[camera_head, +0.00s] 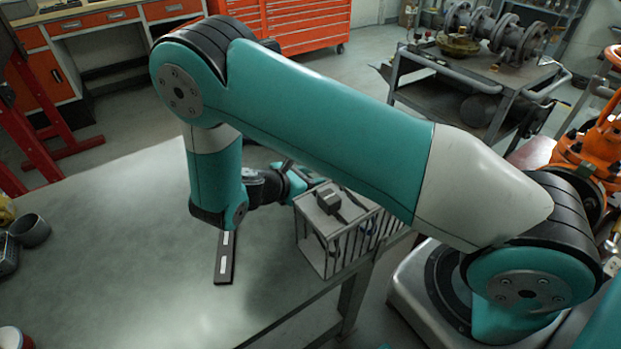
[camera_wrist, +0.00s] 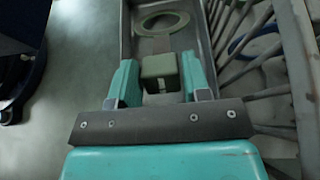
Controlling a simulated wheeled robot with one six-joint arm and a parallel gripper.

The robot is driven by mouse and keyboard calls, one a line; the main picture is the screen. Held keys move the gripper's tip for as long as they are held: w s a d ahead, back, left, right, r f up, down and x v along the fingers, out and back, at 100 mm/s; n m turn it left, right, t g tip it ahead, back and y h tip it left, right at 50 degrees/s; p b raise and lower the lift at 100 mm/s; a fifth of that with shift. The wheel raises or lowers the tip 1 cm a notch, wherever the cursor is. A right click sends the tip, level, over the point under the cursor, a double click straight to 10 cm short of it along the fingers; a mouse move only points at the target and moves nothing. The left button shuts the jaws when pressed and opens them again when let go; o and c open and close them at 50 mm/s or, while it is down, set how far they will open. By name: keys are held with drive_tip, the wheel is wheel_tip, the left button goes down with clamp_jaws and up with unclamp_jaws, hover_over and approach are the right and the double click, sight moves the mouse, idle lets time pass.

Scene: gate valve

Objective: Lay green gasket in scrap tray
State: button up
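The green gasket (camera_wrist: 163,22) is a flat pale-green ring with a strip leading to a small green block in the wrist view. I cannot tell whether the gasket touches the tray floor. In the head view my gripper (camera_head: 298,183) is mostly hidden by my arm, beside the caged box, and the gasket does not show.
A barred metal cage (camera_head: 335,245) stands at the table's right edge; its bars run close along the tray's right side. A blue ring (camera_wrist: 255,45) shows behind the bars. A dark bar (camera_head: 225,262) lies on the table (camera_head: 110,250). The table's middle is clear.

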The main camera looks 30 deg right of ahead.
drive_tip(key=o, duration=0.4)
drive_tip(key=shift+c, duration=0.2)
drive_tip(key=shift+a, duration=0.15)
drive_tip(key=b+v, duration=0.2)
drive_tip(key=v, duration=1.5)
drive_tip(key=shift+r, duration=0.2)
